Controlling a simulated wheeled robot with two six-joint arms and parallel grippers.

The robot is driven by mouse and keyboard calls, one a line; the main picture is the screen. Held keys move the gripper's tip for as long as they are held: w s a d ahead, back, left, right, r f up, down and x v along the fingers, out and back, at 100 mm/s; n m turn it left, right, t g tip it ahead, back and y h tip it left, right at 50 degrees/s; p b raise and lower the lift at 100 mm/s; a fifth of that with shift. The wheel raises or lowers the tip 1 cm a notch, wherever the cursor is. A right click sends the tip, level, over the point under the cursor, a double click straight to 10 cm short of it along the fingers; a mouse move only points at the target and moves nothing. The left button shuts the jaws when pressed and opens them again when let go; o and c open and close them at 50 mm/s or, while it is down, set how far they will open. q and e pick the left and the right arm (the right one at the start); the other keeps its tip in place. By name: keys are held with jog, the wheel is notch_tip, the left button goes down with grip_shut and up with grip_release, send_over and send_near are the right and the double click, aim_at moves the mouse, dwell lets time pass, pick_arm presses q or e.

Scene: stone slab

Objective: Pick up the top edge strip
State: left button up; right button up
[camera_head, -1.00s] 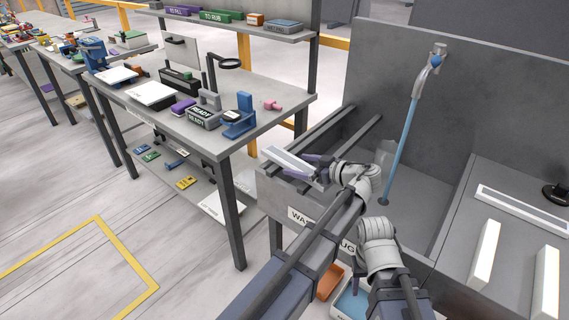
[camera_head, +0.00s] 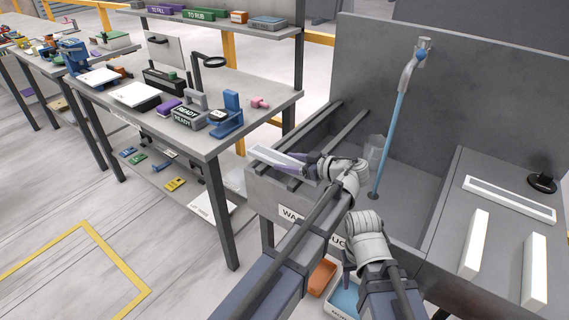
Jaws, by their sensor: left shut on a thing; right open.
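A light strip with a grey face (camera_head: 279,158) is in the jaws of my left gripper (camera_head: 303,165). The strip points left and lies over or on the rails at the left end of the grey trough; I cannot tell if it touches them. My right gripper (camera_head: 346,283) is open, points down in front of the trough and is partly hidden by its own wrist. A similar long strip with a white border (camera_head: 509,198) lies on the grey ledge at the right. I cannot tell which strip is the top edge one.
Two white blocks (camera_head: 474,245) (camera_head: 534,270) lie on the right ledge, near a black round stand (camera_head: 542,183). Orange (camera_head: 321,276) and blue (camera_head: 345,297) bins sit below. A cluttered workbench (camera_head: 200,135) stands left.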

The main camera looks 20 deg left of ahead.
pick_arm(q)
grip_shut()
jog(key=shift+r, duration=0.1)
